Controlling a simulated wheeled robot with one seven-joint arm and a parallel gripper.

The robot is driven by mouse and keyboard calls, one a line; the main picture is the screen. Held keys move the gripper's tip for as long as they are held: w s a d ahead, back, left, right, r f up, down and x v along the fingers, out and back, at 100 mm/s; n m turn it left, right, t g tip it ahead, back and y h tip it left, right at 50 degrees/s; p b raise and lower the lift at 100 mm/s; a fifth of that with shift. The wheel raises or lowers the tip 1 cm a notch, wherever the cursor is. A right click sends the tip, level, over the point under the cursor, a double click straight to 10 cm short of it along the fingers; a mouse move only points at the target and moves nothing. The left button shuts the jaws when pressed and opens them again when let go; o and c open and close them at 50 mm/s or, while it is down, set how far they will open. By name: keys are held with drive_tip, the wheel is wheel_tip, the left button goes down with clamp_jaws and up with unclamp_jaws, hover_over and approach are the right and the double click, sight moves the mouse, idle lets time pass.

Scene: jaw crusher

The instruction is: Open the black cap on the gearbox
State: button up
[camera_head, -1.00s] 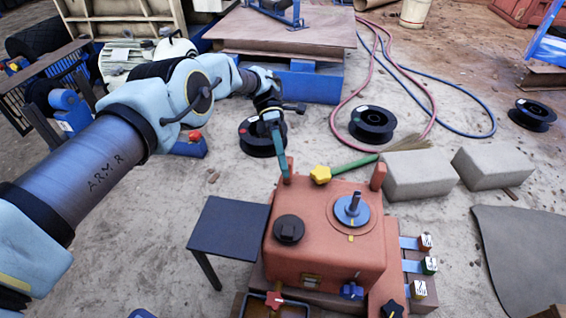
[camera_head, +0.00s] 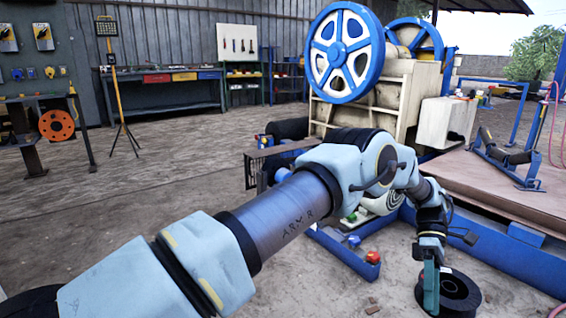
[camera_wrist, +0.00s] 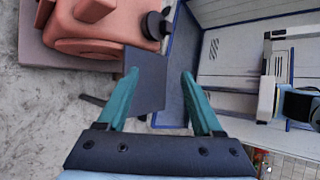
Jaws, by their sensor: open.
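The salmon-red gearbox (camera_wrist: 95,28) shows in the wrist view at the top left, cut off by the frame. The black cap (camera_wrist: 156,25) sticks out from its right side in that picture. My gripper (camera_wrist: 160,74) is open and empty, with its two teal fingers apart. In the head view my gripper (camera_head: 431,288) hangs at the lower right, in front of a black spool. The cap is out of the head view.
A dark flat plate (camera_wrist: 148,78) lies beyond and between the fingers, beside the gearbox. In the head view, the black spool (camera_head: 460,293) lies on the ground, and the jaw crusher with its blue flywheel (camera_head: 345,52) stands behind my arm. The ground at left is open.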

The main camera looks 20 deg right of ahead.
drive_tip(key=w+a+r+m+t+h, duration=0.1)
drive_tip(key=w+a+r+t+h, duration=0.2)
drive_tip(key=w+a, duration=0.85)
drive_tip(key=w+a+r+m+t+h, duration=0.1)
drive_tip(key=w+a+r+h, duration=0.2)
drive_tip(key=w+a+r, duration=0.6)
drive_tip(key=a+m+t+h, duration=0.1)
drive_tip(key=a+m+t, duration=0.4)
drive_tip(key=a, duration=2.7)
wheel_tip(320, 180, up, 33)
drive_tip(key=t+p, duration=0.1)
drive_tip(key=p, duration=3.1)
drive_tip(key=shift+w+d+n, duration=0.2)
drive_tip(key=shift+w+n, duration=0.2)
drive_tip(key=shift+f, duration=0.1)
